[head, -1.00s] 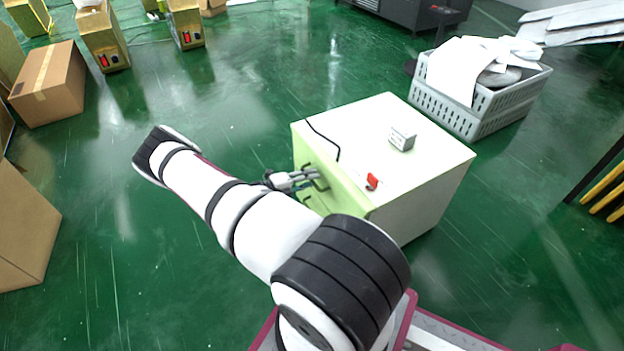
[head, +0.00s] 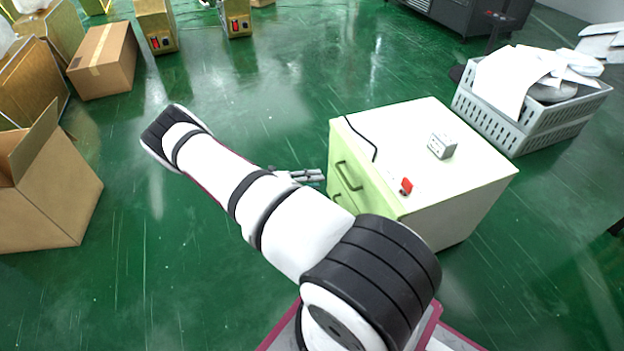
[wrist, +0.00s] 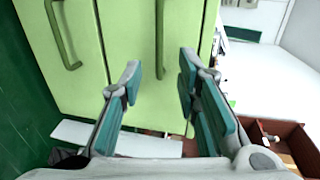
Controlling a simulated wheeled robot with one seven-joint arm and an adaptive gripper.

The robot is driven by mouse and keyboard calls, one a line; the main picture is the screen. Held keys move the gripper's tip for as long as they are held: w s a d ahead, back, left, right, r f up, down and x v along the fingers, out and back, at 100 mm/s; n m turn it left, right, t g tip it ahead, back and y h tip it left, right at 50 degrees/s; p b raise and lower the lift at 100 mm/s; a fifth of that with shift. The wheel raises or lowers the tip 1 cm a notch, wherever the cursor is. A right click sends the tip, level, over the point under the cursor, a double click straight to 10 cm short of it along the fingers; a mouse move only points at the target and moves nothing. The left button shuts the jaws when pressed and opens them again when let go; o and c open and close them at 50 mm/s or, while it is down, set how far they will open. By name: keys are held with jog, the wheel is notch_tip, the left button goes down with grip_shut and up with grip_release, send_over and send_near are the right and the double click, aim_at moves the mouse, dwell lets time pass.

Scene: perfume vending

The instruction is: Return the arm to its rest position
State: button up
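My gripper (head: 308,175) is beside the green drawer front of a white cabinet (head: 425,150), left of it in the head view. In the wrist view my gripper (wrist: 160,75) is open, with nothing between its teal-padded fingers. One drawer handle (wrist: 160,38) shows ahead between the fingertips, and another handle (wrist: 62,35) is to the left. The fingers look clear of the handles. My arm stretches out to the left over the floor, and its forearm partly hides the gripper in the head view.
A grey crate (head: 520,128) with papers stands behind right. Cardboard boxes (head: 103,62) are at left. Green floor between is clear.

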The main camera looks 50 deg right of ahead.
dwell(0.3)
jog(key=a+r+m+t+y, duration=0.1)
jog(key=a+r+m+y, duration=0.2)
jog(key=a+r+m, duration=0.5)
jog(key=a+r+m+y, duration=0.2)
jog(key=a+r+m, duration=0.15)
jog(key=r, duration=0.95)
jog(key=a+r+m+t+y, duration=0.1)
jog(key=a+r+m+y, duration=0.2)
jog(key=a+r+m, duration=0.5)
jog(key=s+a+r+m+t+y, duration=0.1)
jog(key=s+a+r+m, duration=0.15)
jog(key=s+r, duration=0.3)
jog(key=s+a+r+m+t+y, duration=0.1)
jog(key=s+a+r+m+t, duration=0.1)
jog(key=s+a+r, duration=0.4)
jog(key=s+a+r+m+t+y, duration=0.3)
jog(key=s+a+m, duration=0.35)
jog(key=s, duration=0.55)
notch_tip(320, 180, up, 32)
jog(key=t+p, duration=0.4)
jog(key=p, duration=2.7)
jog(key=shift+s+a+r+n, duration=0.25)
jog(key=shift+s+n, duration=0.1)
jog(key=shift+s, duration=0.05)
